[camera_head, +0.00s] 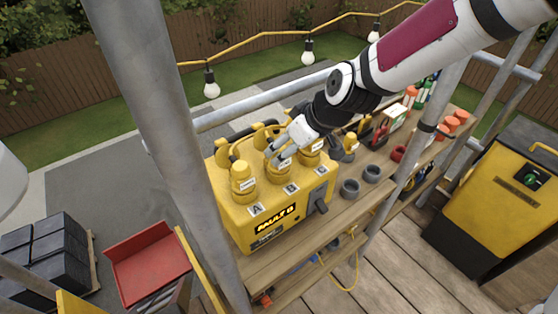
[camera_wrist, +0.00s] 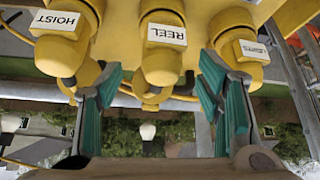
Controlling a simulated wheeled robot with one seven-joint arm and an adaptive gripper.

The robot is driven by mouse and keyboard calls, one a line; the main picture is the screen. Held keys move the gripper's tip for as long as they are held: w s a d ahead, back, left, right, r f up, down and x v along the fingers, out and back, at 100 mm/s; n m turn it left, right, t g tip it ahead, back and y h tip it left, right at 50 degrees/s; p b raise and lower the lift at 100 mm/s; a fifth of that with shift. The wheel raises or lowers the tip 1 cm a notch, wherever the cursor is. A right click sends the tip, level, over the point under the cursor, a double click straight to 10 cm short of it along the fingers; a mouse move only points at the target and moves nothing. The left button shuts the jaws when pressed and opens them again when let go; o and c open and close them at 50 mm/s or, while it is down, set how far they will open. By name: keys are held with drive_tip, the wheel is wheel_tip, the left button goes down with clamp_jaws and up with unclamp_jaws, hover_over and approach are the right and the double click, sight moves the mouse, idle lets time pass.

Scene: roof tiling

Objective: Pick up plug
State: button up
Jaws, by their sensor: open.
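A yellow power box (camera_head: 240,222), marked "MULTI 8" or similar, stands on the wooden shelf with labelled yellow plugs on top. The left plug (camera_head: 243,184) sits behind letter A and the middle plug (camera_head: 275,172) behind letter B. Another plug (camera_head: 311,155) is to the right. In the wrist view the plugs read HOIST (camera_wrist: 64,45), REEL (camera_wrist: 162,52) and LIGHTS (camera_wrist: 240,55). My gripper (camera_head: 283,152) is at the middle plug. In the wrist view its teal-padded fingers (camera_wrist: 160,82) are open, apart, either side of the REEL plug, with nothing clamped.
Grey cups (camera_head: 360,180) and other small items stand on the shelf (camera_head: 300,250) right of the box. A scaffold pole (camera_head: 170,150) rises close on the left. A yellow cabinet (camera_head: 505,200) stands at the right. A cable with bulbs (camera_head: 308,50) hangs behind.

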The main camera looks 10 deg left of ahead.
drive_tip(key=shift+x, duration=2.45)
drive_tip(key=shift+s, duration=0.1)
drive_tip(key=c, duration=1.4)
